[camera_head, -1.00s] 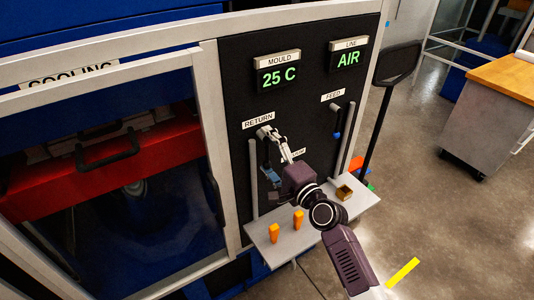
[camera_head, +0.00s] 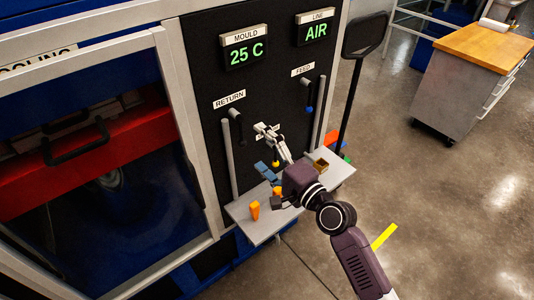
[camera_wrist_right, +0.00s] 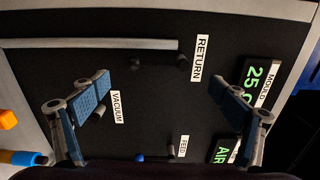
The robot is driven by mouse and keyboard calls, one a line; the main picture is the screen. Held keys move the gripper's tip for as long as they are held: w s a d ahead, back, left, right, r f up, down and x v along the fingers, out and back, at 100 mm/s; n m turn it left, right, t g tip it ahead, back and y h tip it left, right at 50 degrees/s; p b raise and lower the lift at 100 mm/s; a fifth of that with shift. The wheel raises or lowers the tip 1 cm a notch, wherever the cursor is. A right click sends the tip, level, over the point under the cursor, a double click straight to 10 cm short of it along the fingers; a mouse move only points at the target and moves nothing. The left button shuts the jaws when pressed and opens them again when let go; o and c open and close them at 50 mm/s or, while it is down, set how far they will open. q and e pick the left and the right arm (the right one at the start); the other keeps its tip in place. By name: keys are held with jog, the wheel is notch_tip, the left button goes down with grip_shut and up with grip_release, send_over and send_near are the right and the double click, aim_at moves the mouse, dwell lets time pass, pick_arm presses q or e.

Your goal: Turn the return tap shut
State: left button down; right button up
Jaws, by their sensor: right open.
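The return tap (camera_head: 235,114) is on the black panel under the RETURN label (camera_head: 229,99), at the top of a grey vertical pipe (camera_head: 227,155). Its dark lever appears to hang down beside the pipe. My right gripper (camera_head: 263,150) is open and empty, to the right of the return tap and apart from it, in front of the vacuum area. In the right wrist view the blue-padded fingers (camera_wrist_right: 160,103) are spread wide, with the RETURN label (camera_wrist_right: 202,57) and the dark tap (camera_wrist_right: 183,61) beyond the gap. My left gripper is out of view.
The feed tap (camera_head: 307,84) is on the right of the panel. The VACUUM label (camera_wrist_right: 117,106) lies between the taps. A black post stands right of the panel.

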jog(key=shift+v, duration=1.45)
